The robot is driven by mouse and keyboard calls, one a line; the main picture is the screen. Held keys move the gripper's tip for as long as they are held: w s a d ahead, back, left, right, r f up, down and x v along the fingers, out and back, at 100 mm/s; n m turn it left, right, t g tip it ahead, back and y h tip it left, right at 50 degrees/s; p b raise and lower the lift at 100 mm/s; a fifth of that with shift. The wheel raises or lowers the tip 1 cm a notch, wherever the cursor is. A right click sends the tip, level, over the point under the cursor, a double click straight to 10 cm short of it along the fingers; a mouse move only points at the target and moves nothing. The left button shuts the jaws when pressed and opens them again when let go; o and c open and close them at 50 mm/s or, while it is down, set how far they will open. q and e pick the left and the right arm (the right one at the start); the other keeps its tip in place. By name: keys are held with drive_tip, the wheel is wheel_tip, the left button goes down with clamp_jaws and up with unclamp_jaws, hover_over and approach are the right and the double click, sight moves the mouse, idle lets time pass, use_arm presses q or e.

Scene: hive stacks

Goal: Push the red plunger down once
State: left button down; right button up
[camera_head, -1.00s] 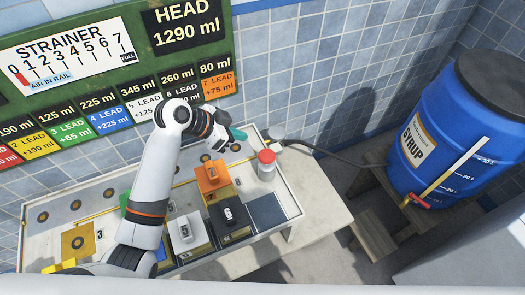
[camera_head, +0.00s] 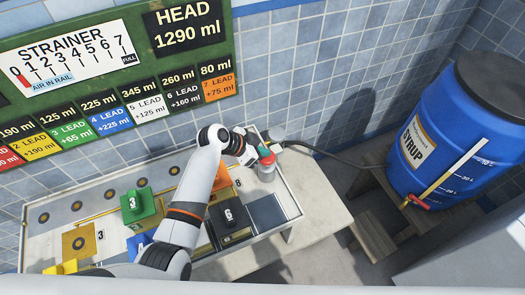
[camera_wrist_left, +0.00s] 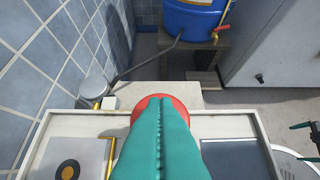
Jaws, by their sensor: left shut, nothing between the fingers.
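The red plunger (camera_head: 269,159) is a round red cap on a clear cylinder at the right end of the tray-like bench. My left gripper (camera_head: 263,149) has teal fingers, shut and empty, right above the red cap. In the left wrist view the shut fingers (camera_wrist_left: 160,102) cover the middle of the red cap (camera_wrist_left: 140,106), whose rim shows on both sides. I cannot tell whether the fingertips touch it. Dark and green parts at the right edge of the wrist view look like my right gripper (camera_wrist_left: 304,126), cut off by the frame.
A green block (camera_head: 140,206) marked 3, a black block (camera_head: 229,215) marked 6 and an orange block (camera_head: 222,177) stand on the bench (camera_head: 291,207). A blue syrup barrel (camera_head: 450,130) stands on a wooden stand at the right. A tiled wall is behind.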

use_arm(q)
drive_tip(key=shift+f, duration=0.1)
wheel_tip(320, 180, down, 3)
drive_tip(key=shift+b, duration=1.15)
drive_tip(key=shift+s, duration=0.15)
use_arm(e)
wheel_tip(320, 180, down, 2)
drive_tip(key=shift+d, duration=0.1)
